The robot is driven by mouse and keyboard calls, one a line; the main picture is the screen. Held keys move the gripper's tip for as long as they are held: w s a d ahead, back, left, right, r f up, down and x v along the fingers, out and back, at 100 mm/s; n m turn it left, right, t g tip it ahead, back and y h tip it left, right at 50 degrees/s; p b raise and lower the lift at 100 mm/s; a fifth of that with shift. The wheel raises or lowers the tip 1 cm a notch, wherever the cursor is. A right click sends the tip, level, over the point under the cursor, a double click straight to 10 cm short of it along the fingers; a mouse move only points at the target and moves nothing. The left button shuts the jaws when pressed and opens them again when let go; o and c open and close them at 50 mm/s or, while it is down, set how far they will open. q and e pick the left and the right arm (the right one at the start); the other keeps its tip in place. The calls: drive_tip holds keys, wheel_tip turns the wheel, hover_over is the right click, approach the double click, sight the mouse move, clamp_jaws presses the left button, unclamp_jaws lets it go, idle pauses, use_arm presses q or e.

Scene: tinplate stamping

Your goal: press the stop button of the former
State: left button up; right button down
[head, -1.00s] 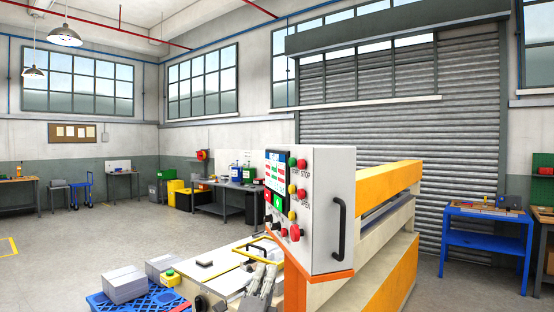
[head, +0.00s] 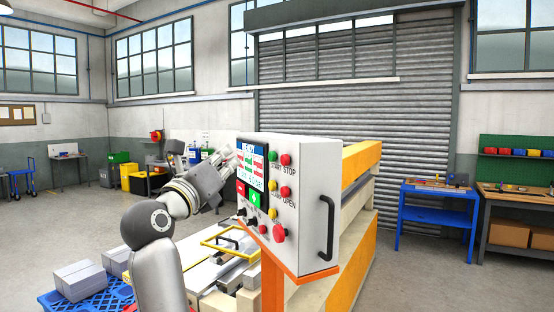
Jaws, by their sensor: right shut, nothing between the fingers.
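The former (head: 355,200) is an orange and cream machine with a grey control panel (head: 315,195) on its near end. The red stop button (head: 285,159) is at the top of the panel, right of a green start button (head: 272,156), with START and STOP lettering below. A lit screen (head: 252,165) is to their left. My right gripper (head: 230,154) is shut and empty, raised beside the panel's left edge, apart from the stop button. Its fingertips are partly hard to make out against the screen edge. My left gripper is not in view.
More buttons and a large red knob (head: 279,232) sit lower on the panel. A black handle (head: 326,227) sticks out on the right. Grey blocks lie on a blue pallet (head: 105,300) at lower left. A blue table (head: 438,190) stands right, with clear floor before it.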

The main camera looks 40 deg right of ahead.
sight(285, 160)
drive_tip(key=s+d, duration=0.1)
drive_tip(key=d, duration=0.7)
drive_tip(key=shift+s+d+p, duration=0.25)
drive_tip(key=shift+s+p, duration=0.1)
drive_tip(key=shift+s, duration=0.05)
idle(0.8)
idle(0.5)
drive_tip(key=shift+s+d, duration=0.1)
drive_tip(key=shift+d, duration=0.35)
